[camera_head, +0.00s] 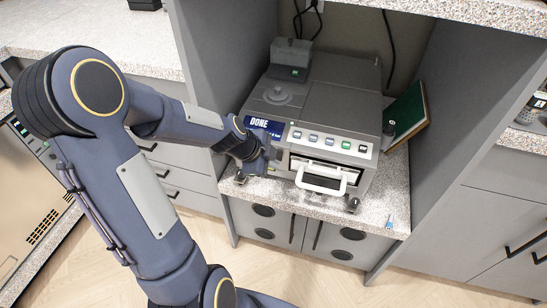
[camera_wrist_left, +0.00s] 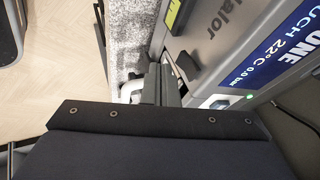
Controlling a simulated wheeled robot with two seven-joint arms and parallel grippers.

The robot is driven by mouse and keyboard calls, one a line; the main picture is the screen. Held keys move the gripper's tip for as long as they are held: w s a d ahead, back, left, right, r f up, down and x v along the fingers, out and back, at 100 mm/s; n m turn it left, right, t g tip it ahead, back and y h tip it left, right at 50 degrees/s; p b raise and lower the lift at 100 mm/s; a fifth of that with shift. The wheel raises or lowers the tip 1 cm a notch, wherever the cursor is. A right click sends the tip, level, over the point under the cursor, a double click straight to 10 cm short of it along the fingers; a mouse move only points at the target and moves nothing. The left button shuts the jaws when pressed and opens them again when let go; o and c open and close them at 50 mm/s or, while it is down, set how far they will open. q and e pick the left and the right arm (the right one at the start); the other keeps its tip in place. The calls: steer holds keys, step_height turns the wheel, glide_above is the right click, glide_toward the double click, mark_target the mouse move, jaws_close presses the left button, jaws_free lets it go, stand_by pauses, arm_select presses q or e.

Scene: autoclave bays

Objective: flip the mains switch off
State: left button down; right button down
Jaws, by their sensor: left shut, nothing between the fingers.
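The autoclave (camera_head: 325,107) is a grey box standing in a bay, with a blue display (camera_head: 262,126) that reads "DONE". The display also shows turned at the right of the left wrist view (camera_wrist_left: 270,62). My left gripper (camera_head: 262,160) is at the lower left of the autoclave's front, just below the display. Its fingers (camera_wrist_left: 162,85) are shut and empty, close to the front panel in the wrist view. A small green light (camera_wrist_left: 249,97) glows on the panel beside the display. I cannot make out the mains switch clearly; the gripper may cover it. My right gripper is not in view.
The white door handle (camera_head: 321,180) sticks out from the autoclave's front, right of my gripper. A row of several buttons (camera_head: 330,140) is above it. A green board (camera_head: 407,113) leans at the right. Grey bay walls (camera_head: 205,60) stand on both sides.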

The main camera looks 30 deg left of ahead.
arm_select(q)
steer(key=shift+w+a+f, duration=0.1)
steer(key=shift+w+a, duration=0.1)
steer(key=shift+w, duration=0.6)
steer(key=shift+w+a+r+t+b, duration=0.1)
steer(key=shift+r+t+b, duration=0.05)
steer(key=shift+r+b, duration=0.35)
steer(key=shift+w+r+t+b, duration=0.15)
steer(key=shift+r+b, duration=0.2)
steer(key=shift+b, duration=0.2)
steer(key=shift+s+f, duration=0.1)
